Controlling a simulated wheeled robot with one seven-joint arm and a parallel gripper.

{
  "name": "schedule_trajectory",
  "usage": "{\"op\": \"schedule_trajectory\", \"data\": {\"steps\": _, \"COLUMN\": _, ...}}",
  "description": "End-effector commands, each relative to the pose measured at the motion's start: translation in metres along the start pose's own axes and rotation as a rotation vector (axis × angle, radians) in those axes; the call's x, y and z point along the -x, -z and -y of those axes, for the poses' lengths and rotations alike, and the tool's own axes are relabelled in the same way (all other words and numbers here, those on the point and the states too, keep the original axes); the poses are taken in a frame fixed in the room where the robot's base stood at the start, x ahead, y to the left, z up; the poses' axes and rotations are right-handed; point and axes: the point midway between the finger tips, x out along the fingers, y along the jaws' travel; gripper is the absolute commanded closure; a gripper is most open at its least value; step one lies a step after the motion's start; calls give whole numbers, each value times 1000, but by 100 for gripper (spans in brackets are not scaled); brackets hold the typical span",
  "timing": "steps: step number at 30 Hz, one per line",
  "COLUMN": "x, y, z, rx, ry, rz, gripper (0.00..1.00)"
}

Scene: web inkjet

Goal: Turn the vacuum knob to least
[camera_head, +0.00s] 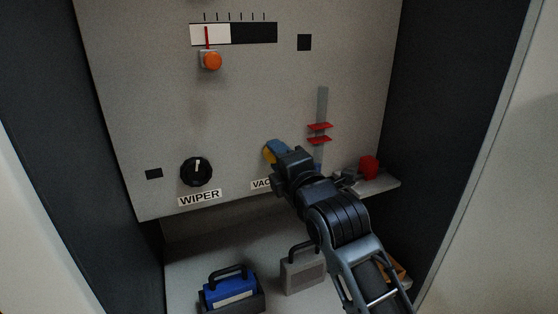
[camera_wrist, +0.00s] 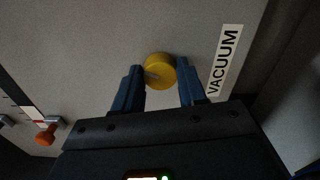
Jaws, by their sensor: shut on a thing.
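The vacuum knob (camera_wrist: 160,68) is round and yellow on the grey panel, beside a white VACUUM label (camera_wrist: 225,60) in the wrist view. A grey mark shows on the knob's lower left in that view. My gripper (camera_wrist: 161,88) has its two blue fingers on either side of the knob, shut on it. In the head view my gripper (camera_head: 277,152) hides most of the knob, leaving a yellow sliver (camera_head: 268,155), and covers part of the VACUUM label (camera_head: 261,184).
A black WIPER knob (camera_head: 197,171) is to the left. Above is a gauge (camera_head: 254,33) with an orange knob (camera_head: 212,61); a slider with red tabs (camera_head: 319,139) and a red knob (camera_head: 369,166) are right. Blue (camera_head: 229,288) and grey (camera_head: 303,271) handled objects stand below.

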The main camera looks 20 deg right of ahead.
Motion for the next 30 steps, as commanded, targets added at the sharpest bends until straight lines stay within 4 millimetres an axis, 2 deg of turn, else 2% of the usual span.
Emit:
{"op": "schedule_trajectory", "data": {"steps": 6, "x": 0, "y": 1, "z": 2, "rx": 186, "ry": 2, "rz": -2, "gripper": 90}}
{"op": "schedule_trajectory", "data": {"steps": 15, "x": 0, "y": 2, "z": 1, "rx": 367, "ry": 1, "rz": -3, "gripper": 90}}
{"op": "schedule_trajectory", "data": {"steps": 30, "x": 0, "y": 2, "z": 1, "rx": 454, "ry": 3, "rz": -3, "gripper": 89}}
